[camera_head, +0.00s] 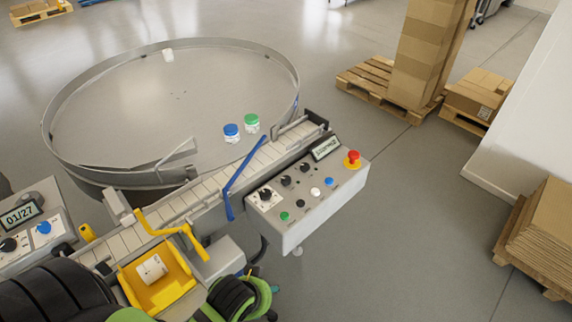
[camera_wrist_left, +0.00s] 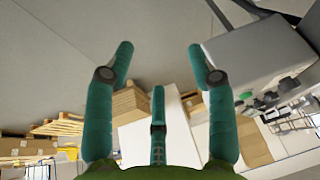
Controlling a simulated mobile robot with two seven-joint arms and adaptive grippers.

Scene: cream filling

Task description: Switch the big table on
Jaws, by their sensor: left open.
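The big round table (camera_head: 175,110) has a grey top and a raised metal rim, in the head view. Beside it is a sloping control panel (camera_head: 300,210) with black knobs, a green button (camera_head: 285,216), a white button (camera_head: 315,192), a blue button (camera_head: 329,182), a red mushroom button (camera_head: 352,159) and a small display (camera_head: 325,149). My left gripper (camera_wrist_left: 160,65) is open and empty in the left wrist view, with the panel's box (camera_wrist_left: 255,50) to its right. In the head view my black and green arm is at the bottom, below the panel; its fingers are mostly hidden. My right gripper is not in view.
Blue-lidded (camera_head: 231,132) and green-lidded (camera_head: 252,122) jars stand on the table. A conveyor (camera_head: 190,200) with a blue rail (camera_head: 243,178) runs along it. Another panel (camera_head: 35,225) reads 01/27.

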